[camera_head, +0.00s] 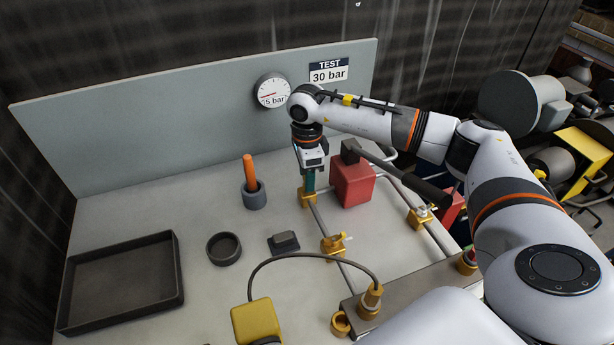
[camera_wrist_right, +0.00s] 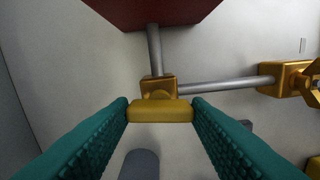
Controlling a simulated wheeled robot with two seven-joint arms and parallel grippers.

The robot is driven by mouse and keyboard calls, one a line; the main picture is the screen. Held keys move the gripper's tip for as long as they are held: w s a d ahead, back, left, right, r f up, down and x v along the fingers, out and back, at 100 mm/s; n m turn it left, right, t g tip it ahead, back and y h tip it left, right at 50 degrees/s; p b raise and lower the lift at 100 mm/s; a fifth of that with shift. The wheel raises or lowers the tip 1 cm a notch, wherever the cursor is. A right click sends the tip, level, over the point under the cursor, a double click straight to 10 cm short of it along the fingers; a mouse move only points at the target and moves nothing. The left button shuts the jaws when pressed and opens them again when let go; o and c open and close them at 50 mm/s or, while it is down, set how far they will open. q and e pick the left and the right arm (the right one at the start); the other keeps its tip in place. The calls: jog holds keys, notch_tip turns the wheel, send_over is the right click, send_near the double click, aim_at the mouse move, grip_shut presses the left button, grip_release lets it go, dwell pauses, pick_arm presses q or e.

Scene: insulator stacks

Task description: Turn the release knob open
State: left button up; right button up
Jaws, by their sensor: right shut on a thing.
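The release knob, a yellow-gold bar (camera_wrist_right: 160,111), lies crosswise between the teal fingers of my right gripper (camera_wrist_right: 160,113) in the right wrist view. The gripper is shut on it, with one finger against each end. The knob sits in front of a brass valve block (camera_wrist_right: 158,87) joined to grey pipes. In the head view, my right gripper (camera_head: 308,183) points down onto this brass block (camera_head: 306,199), left of the red box (camera_head: 352,184). The fingers mostly hide the knob there. My left gripper is out of view.
A gauge (camera_head: 272,92) labelled 5 bar and a "TEST 30 bar" sign (camera_head: 329,71) are on the back panel. A black lever (camera_head: 410,179) extends from the red box. An orange-handled tool (camera_head: 249,168) in a cup, a round dish (camera_head: 224,248) and a black tray (camera_head: 120,323) stand left.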

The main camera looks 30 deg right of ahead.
jog(key=shift+w+r, duration=0.1)
jog(key=shift+r, duration=0.05)
dwell(0.4)
jog(key=o, duration=1)
notch_tip(320, 180, up, 12)
jog(key=shift+f+b, duration=0.1)
jog(key=shift+b, duration=0.8)
